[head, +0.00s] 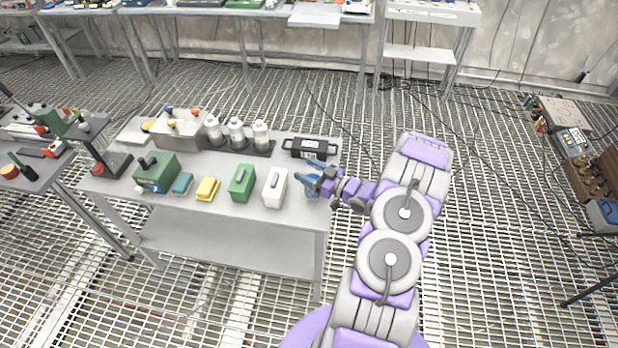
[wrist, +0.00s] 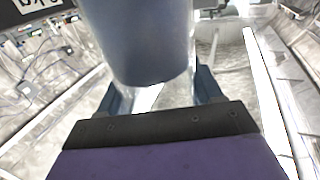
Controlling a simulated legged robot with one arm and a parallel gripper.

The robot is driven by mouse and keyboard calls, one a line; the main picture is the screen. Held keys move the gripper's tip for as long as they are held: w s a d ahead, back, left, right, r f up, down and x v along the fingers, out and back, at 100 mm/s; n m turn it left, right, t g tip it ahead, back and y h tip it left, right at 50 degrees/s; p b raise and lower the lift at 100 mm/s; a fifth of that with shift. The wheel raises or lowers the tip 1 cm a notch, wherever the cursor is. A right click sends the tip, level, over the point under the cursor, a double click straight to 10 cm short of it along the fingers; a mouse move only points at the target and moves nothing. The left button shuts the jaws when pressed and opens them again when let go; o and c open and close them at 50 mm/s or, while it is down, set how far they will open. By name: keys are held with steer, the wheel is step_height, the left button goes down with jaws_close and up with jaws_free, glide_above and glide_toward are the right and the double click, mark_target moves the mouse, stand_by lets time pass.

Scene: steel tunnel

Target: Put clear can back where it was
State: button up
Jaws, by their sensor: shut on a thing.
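My gripper (head: 316,178) is shut on a smooth blue-grey cylinder, which I take to be the clear can (wrist: 140,45). In the wrist view the can fills the top middle, between the two dark blue fingers. In the head view the gripper is at the right end of the grey workbench (head: 225,262), just right of a white box (head: 275,188). The can is hard to tell from the blue fingers there. I cannot tell whether it touches the bench top.
A black case with a handle (head: 311,148) lies behind the gripper. Several white bottles (head: 237,135) stand in a dark tray further left. A green box (head: 242,183), a yellow sponge-like block (head: 207,189) and a teal block (head: 182,184) line the front.

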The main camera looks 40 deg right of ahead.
steer(key=f, duration=0.2)
steer(key=shift+a+f+b, duration=0.35)
steer(key=shift+a, duration=0.25)
steer(key=shift+d, duration=0.15)
steer(key=o, duration=1.2)
steer(key=shift+d+f, duration=0.1)
steer(key=o, duration=0.3)
steer(key=shift+d, duration=0.2)
steer(key=shift+o, duration=0.4)
steer(key=shift+a, duration=0.3)
steer(key=shift+s, duration=0.2)
steer(key=p+v, duration=0.2)
steer(key=v, duration=0.9)
steer(key=shift+s+d, duration=0.2)
steer(key=shift+s, duration=0.1)
